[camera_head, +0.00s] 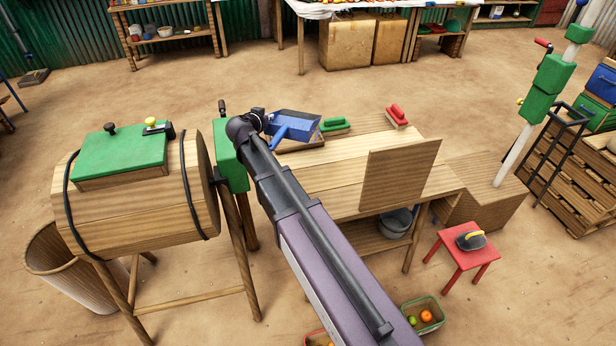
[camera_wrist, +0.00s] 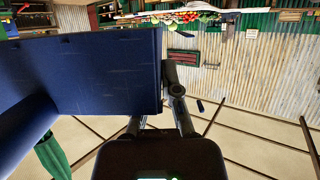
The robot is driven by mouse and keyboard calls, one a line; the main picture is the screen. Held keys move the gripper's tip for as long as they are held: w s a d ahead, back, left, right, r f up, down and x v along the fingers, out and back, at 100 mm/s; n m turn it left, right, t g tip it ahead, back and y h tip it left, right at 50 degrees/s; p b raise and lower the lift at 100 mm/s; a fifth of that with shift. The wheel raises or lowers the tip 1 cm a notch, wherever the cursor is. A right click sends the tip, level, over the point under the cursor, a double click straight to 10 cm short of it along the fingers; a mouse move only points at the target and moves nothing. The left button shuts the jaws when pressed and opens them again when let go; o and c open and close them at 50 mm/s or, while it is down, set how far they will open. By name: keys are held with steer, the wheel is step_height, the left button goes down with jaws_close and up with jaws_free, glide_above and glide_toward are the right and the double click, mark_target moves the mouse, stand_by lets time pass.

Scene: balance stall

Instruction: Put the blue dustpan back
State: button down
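The blue dustpan (camera_head: 293,124) is at the far left part of the wooden table, tilted, with its handle pointing down toward the left. It appears raised over a brown board on the tabletop. My gripper (camera_head: 262,119) is at the dustpan's left side, small and partly hidden by my arm. In the wrist view the dustpan (camera_wrist: 90,75) fills the upper left, and its edge lies between the fingers of my gripper (camera_wrist: 163,92). The right finger sits against that edge; the left finger is mostly hidden by the pan.
A wooden drum (camera_head: 130,218) is to the left. A red stool (camera_head: 462,254) and a fruit crate (camera_head: 440,316) stand on the floor.

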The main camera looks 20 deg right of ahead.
steer(key=w+d+f+m+g+h+b, duration=0.1)
steer(key=d+f+b, duration=0.4)
steer(key=f+b, duration=0.6)
steer(key=shift+w+d+f+m+g+h, duration=0.2)
steer(key=shift+w+f+m+g+h, duration=0.15)
steer(key=shift+f+m+h, duration=0.3)
steer(key=shift+f, duration=0.15)
step_height(320, 180, down, 6)
steer(key=b, duration=0.6)
steer(key=shift+b, duration=0.3)
steer(key=shift+f+b, duration=1.85)
steer(key=shift+f, duration=0.15)
